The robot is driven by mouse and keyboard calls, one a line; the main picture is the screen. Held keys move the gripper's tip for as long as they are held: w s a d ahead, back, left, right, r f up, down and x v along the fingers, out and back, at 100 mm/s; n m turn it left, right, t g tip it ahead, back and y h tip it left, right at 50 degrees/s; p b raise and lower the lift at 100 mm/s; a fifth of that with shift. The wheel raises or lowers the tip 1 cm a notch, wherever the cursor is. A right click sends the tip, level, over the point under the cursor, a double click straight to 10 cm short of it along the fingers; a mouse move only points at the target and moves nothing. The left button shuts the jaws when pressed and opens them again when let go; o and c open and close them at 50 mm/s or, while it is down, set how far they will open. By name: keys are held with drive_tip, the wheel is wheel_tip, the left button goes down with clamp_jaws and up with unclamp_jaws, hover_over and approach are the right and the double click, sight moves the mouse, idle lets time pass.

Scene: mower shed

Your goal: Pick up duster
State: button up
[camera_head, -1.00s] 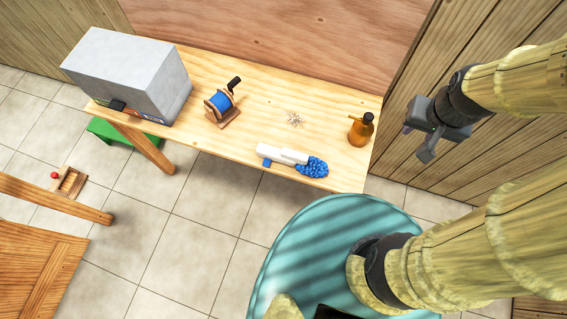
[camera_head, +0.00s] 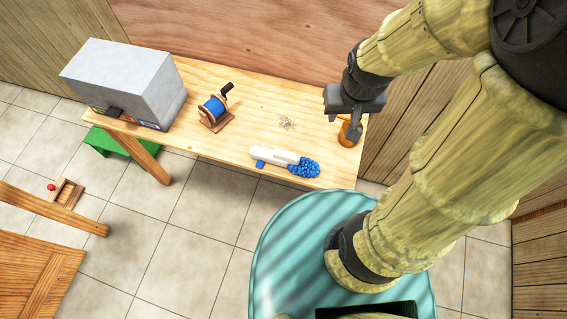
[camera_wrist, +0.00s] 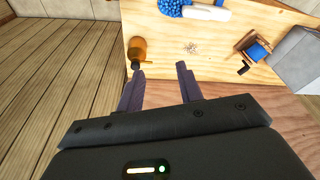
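The duster (camera_head: 285,160) lies on the wooden bench near its front edge, with a white handle to the left and a blue fluffy head to the right. In the wrist view the duster (camera_wrist: 197,12) shows at the top edge, partly cut off. My gripper (camera_head: 346,122) is above the right end of the bench, to the right of and higher than the duster, apart from it. In the wrist view my gripper's two fingers (camera_wrist: 160,72) stand apart with nothing between them.
An amber spray bottle (camera_wrist: 138,50) stands close to my fingers; in the head view my gripper partly hides it. A small pale spiky thing (camera_head: 287,122), a blue spool winder (camera_head: 214,110) and a grey box (camera_head: 125,80) are on the bench (camera_head: 240,142). A green stool (camera_head: 105,143) stands below.

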drive_tip(key=shift+o, duration=0.4)
drive_tip(key=shift+a, duration=0.1)
drive_tip(key=o, duration=0.4)
drive_tip(key=shift+w, duration=0.1)
drive_tip(key=shift+c, duration=0.2)
drive_tip(key=o, duration=0.6)
drive_tip(key=shift+w+a+f+m+t+y, duration=0.15)
drive_tip(key=shift+w+a+m+t+y, duration=0.2)
drive_tip(key=shift+w+a, duration=0.6)
drive_tip(key=w+a+f+m+t+b, duration=0.1)
drive_tip(key=w+a+m+t, duration=0.1)
drive_tip(key=w+a+m, duration=0.35)
drive_tip(key=w+a+f+m+t, duration=0.2)
drive_tip(key=w+a, duration=0.1)
drive_tip(key=w, duration=0.6)
wheel_tip(320, 180, down, 6)
drive_tip(key=w+a+m+g+h+b, duration=0.1)
drive_tip(key=w+a+m+h, duration=0.15)
drive_tip(key=m, duration=0.45)
drive_tip(key=s+a+f+m+g+h, duration=0.2)
drive_tip(key=s+f+m+g, duration=0.4)
drive_tip(key=s, duration=0.4)
drive_tip(key=shift+s+a+f+m+g+h+b, duration=0.3)
drive_tip(key=shift+a+f+m+g+b, duration=0.15)
drive_tip(key=shift+a+f+g, duration=0.5)
